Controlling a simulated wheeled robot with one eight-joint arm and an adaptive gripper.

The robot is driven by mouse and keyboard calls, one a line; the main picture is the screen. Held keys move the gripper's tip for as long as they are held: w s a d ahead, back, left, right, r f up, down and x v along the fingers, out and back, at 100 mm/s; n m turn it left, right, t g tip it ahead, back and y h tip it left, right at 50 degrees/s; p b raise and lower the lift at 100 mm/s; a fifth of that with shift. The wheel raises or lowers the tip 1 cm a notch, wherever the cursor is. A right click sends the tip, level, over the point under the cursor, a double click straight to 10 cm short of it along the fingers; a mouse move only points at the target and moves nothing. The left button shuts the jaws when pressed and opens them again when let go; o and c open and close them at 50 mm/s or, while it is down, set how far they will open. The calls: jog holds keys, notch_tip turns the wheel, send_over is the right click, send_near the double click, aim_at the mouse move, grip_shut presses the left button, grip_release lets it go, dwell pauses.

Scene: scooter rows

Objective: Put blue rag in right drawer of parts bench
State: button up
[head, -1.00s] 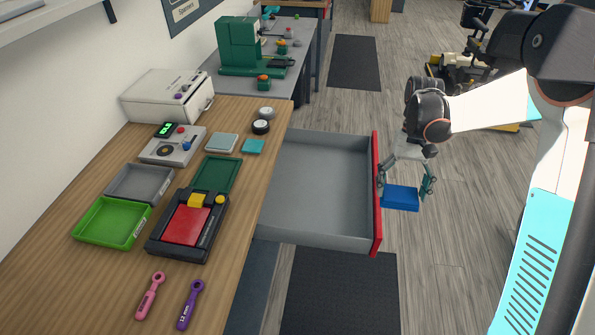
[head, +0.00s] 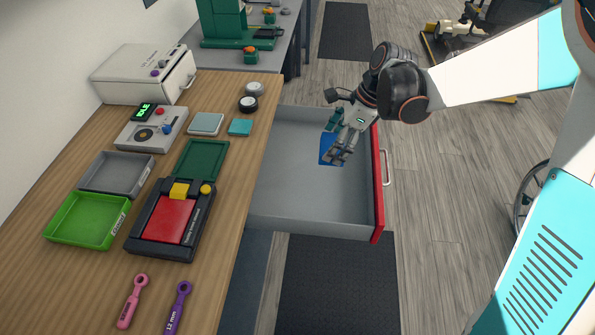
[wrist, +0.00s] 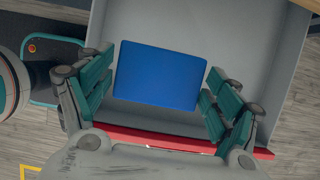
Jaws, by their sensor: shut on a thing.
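The blue rag (head: 326,152) is a flat blue rectangle, partly hidden by my gripper in the head view. In the wrist view the blue rag (wrist: 160,75) lies between the two green-padded fingers. My gripper (head: 338,146) is shut on it and is over the inside of the pulled-out drawer (head: 290,203), near its red front. The drawer is grey inside, with a red front panel and a pale handle, and looks empty apart from the rag. I cannot tell whether the rag touches the drawer floor.
The wooden bench top (head: 215,290) left of the drawer holds a green tray (head: 88,220), a grey tray (head: 117,173), a black-and-red device (head: 170,220) and two wrenches. A dark mat (head: 337,285) lies on the floor in front.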

notch_tip(320, 180, down, 20)
jog(key=b, duration=0.7)
jog(key=shift+r, duration=0.1)
jog(key=o, duration=0.9)
jog(key=s+d+r+n+t+h+p, duration=0.1)
jog(key=s+d+r+n, duration=0.2)
jog(key=r, duration=0.5)
jog(key=s+d+r+n+t+p, duration=0.1)
jog(key=s+d+r+n+p, duration=0.2)
jog(key=r, duration=0.5)
jog(key=s+d+r+n+t+h, duration=0.1)
jog(key=s+d+r+n, duration=0.2)
jog(key=r, duration=0.5)
jog(key=s+d+r+n+t+h, duration=0.1)
jog(key=s+d+n, duration=0.1)
jog(key=s+n, duration=0.1)
jog(key=s+d+r+n+t, duration=0.1)
jog(key=s+d+r+n, duration=0.1)
jog(key=s, duration=0.3)
jog(key=s+d+r+n+t+h, duration=0.1)
jog(key=s+d+n+t, duration=0.1)
jog(key=s+d+n, duration=0.1)
jog(key=shift+s+r+n+h, duration=0.3)
jog(key=shift+s+r+n, duration=0.15)
jog(key=shift+n, duration=0.15)
